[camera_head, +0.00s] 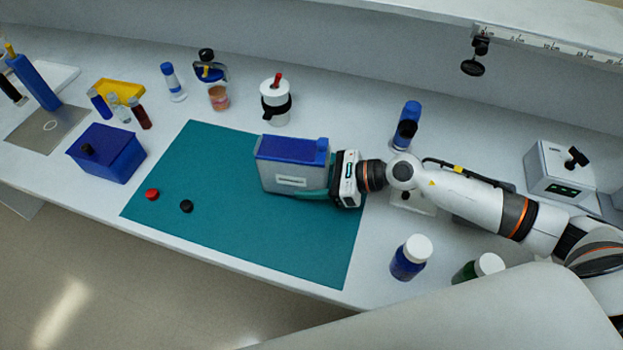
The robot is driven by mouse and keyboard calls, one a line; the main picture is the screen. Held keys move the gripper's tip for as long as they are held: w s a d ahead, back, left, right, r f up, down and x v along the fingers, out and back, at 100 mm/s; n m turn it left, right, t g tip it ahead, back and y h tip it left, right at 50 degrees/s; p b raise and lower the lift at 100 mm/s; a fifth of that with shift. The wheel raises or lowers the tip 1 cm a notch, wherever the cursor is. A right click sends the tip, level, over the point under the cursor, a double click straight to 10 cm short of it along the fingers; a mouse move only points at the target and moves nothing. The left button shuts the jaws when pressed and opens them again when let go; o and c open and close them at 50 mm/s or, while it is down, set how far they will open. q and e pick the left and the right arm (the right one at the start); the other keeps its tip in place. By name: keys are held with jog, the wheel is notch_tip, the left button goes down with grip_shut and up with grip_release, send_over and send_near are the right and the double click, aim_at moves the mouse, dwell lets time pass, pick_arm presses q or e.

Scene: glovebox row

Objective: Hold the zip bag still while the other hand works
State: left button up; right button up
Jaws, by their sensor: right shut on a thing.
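The zip bag appears to be the grey, box-shaped pouch (285,178) with a blue top and a pale label. It stands on the teal mat (230,225), right of the mat's middle. My right gripper (318,192) comes in from the right and is shut on the lower right side of the bag. The fingers are small in view and partly hidden against the bag. My left gripper is not in view.
A red cap (152,194) and a black cap (186,206) lie on the mat's left part. A blue box (108,155) stands left of the mat. A blue bottle (408,260) with white lid stands to the right. The mat's front is clear.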

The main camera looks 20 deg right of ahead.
jog(key=shift+f+b, duration=0.75)
jog(key=shift+f, duration=0.15)
dwell(0.3)
dwell(1.0)
